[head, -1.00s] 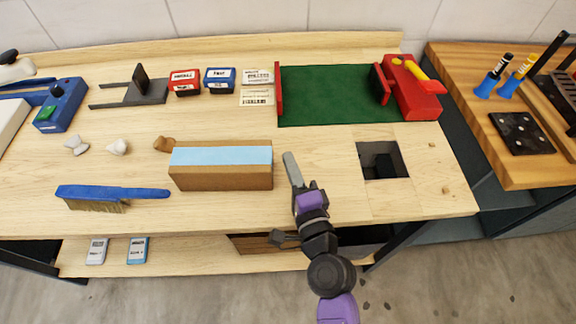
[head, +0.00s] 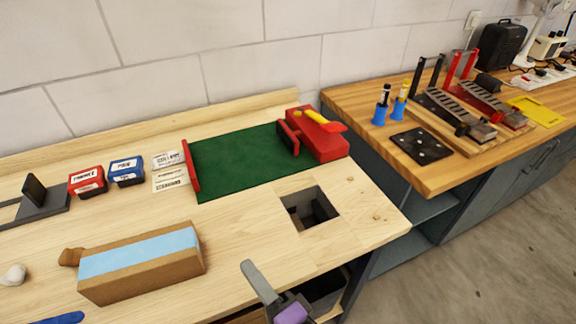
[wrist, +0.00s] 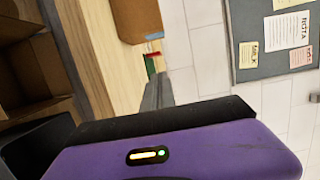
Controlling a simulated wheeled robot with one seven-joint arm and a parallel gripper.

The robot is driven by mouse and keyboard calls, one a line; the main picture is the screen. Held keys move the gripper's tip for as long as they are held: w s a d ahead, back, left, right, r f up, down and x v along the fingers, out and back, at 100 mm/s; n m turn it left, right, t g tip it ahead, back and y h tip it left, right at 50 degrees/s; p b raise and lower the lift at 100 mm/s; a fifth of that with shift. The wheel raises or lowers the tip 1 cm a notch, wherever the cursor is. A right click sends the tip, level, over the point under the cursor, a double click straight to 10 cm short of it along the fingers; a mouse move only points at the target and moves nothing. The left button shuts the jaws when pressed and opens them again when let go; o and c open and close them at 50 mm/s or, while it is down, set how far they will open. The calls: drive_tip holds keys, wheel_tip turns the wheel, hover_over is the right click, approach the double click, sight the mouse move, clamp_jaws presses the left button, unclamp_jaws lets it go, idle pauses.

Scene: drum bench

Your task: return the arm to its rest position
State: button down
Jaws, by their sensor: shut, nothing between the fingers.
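My gripper (head: 262,284) shows at the bottom of the head view, near the front edge of the light wooden bench (head: 245,240). Its grey fingers are together with nothing between them, and a purple part of my arm shows just below. The rest of my arm is out of the picture. In the wrist view my gripper's grey fingers (wrist: 157,92) point up beside the bench edge, with my purple wrist housing filling the bottom.
A cardboard block with a blue top (head: 140,262) lies left of my gripper. A square hole (head: 310,208) is in the bench behind it. A red vise-like tool (head: 318,138) stands beside a green mat (head: 240,160). A second bench (head: 440,170) stands right, across a gap.

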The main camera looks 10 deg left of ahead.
drive_tip(key=shift+w+d, duration=0.15)
drive_tip(key=shift+w+d+r+n+t+h, duration=0.35)
drive_tip(key=shift+d+r+n+t, duration=0.1)
drive_tip(key=shift+d, duration=0.2)
drive_tip(key=shift+w+d+r+n+t+h, duration=0.2)
drive_tip(key=shift+d+r+n+t+h, duration=0.2)
drive_tip(key=shift+d, duration=0.2)
drive_tip(key=s+d+n+t+h, duration=0.2)
drive_tip(key=s+d+h, duration=0.1)
drive_tip(key=d, duration=0.5)
drive_tip(key=s+d+n+t+h, duration=0.1)
drive_tip(key=s+d+h, duration=0.25)
drive_tip(key=d, duration=0.45)
drive_tip(key=s+d+n+g+h, duration=0.1)
drive_tip(key=s+d+n+h, duration=0.1)
drive_tip(key=s+d, duration=0.4)
drive_tip(key=s+d+n+g+h, duration=0.1)
drive_tip(key=s+d+h, duration=0.2)
drive_tip(key=s, duration=0.9)
drive_tip(key=d, duration=0.3)
drive_tip(key=shift+s+d+f+n, duration=0.25)
drive_tip(key=shift+d+n, duration=0.1)
drive_tip(key=shift+a, duration=0.1)
